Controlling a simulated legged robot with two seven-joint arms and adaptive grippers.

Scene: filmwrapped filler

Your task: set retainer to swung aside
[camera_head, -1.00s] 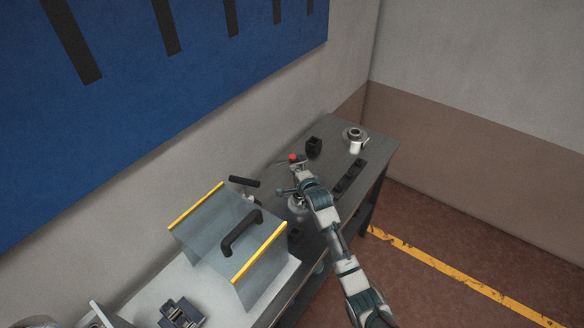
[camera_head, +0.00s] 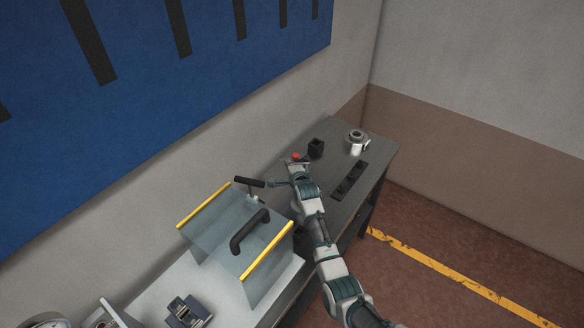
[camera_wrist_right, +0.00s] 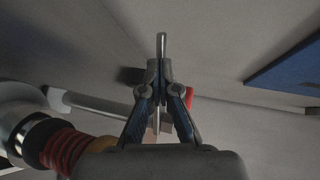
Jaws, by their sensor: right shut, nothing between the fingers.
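A black bar handle (camera_head: 249,182) on a pale post stands behind the clear guard; it may be the retainer, but I cannot tell for sure. My right gripper (camera_head: 271,184) is shut and empty, its tips pointing left at the right end of this handle. Whether they touch is not clear. In the right wrist view my right gripper (camera_wrist_right: 162,62) has its fingers together, with a dark shape (camera_wrist_right: 130,76) just left of them and a pale bar (camera_wrist_right: 95,103) lower left. My left gripper is not in view.
The clear guard with yellow edges and a black grip (camera_head: 248,232) stands left of my right arm. A red button (camera_head: 296,157), a black box (camera_head: 316,148) and a white-and-metal part (camera_head: 357,143) are on the grey bench (camera_head: 372,160). The wall closes off the back.

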